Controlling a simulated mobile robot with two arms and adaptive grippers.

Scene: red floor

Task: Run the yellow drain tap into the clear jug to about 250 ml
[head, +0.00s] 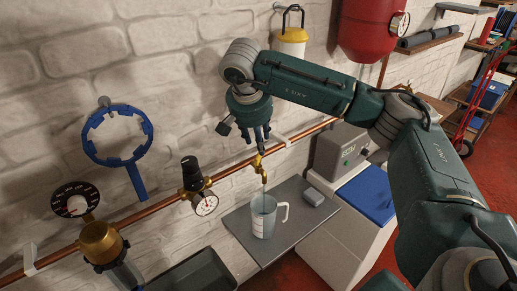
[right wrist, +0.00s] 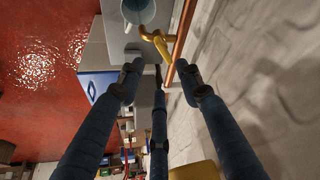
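The yellow drain tap (head: 258,165) sits on the copper pipe, its spout above the clear jug (head: 264,219). A thin pale line seems to run from the spout into the jug. The jug stands upright on a grey shelf, handle to the right; its level is too small to read. My right gripper (head: 256,133) points down just above the tap. My left gripper is not in view.
The copper pipe (head: 150,212) runs along the white brick wall with a pressure gauge (head: 205,203) and a brass fitting (head: 101,243). A blue-topped white cabinet (head: 345,235) stands right.

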